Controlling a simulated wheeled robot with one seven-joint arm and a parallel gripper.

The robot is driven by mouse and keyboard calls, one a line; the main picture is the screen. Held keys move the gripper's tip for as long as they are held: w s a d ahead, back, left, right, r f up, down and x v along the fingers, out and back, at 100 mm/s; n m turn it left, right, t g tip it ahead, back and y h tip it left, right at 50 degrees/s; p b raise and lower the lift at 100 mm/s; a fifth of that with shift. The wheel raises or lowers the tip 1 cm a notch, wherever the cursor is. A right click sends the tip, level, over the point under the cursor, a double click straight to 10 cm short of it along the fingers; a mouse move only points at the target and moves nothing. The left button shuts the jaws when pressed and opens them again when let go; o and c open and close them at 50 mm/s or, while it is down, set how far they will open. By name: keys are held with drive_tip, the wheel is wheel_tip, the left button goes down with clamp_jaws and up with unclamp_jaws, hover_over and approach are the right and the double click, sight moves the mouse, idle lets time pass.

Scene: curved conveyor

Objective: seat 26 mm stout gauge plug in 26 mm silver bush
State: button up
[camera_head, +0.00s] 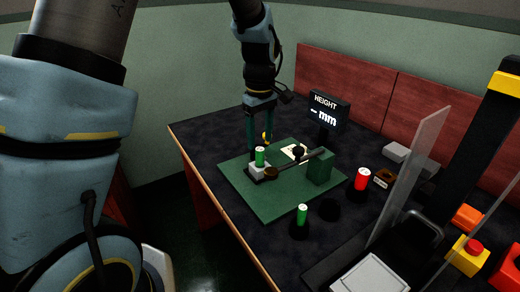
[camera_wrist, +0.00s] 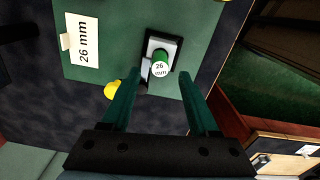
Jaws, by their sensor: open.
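A green plug (camera_head: 260,156) with a pale top stands upright at the silver bush (camera_head: 257,169) on the green plate. In the wrist view the plug's (camera_wrist: 160,68) top reads "26 mm", and the square silver bush (camera_wrist: 153,47) sits in a black base. How deep the plug sits cannot be told. My gripper (camera_head: 259,143) is open, above and just behind the plug. In the wrist view the fingertips of my gripper (camera_wrist: 160,75) lie to either side of the plug in the picture, with nothing held between them.
A "26 mm" label (camera_wrist: 84,41) lies on the green plate (camera_head: 245,197). A green block (camera_head: 320,167) with a dark bar stands right of the bush. Another green plug (camera_head: 302,213) and a red plug (camera_head: 362,178) stand nearby. A height display (camera_head: 325,110) reads "– mm". A clear panel (camera_head: 408,175) rises at right.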

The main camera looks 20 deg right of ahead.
wheel_tip(320, 180, up, 7)
drive_tip(key=s+a+f+m, duration=0.2)
drive_tip(key=a, duration=1.3)
drive_tip(key=s+a+f+m+t, duration=0.1)
drive_tip(key=s+a+f+m, duration=0.1)
drive_tip(key=a, duration=1.3)
drive_tip(key=shift+m+t, duration=0.3)
drive_tip(key=shift+m, duration=0.2)
drive_tip(key=shift+a, duration=0.1)
wheel_tip(320, 180, up, 2)
drive_tip(key=shift+r+p, duration=0.1)
drive_tip(key=shift+p, duration=0.9)
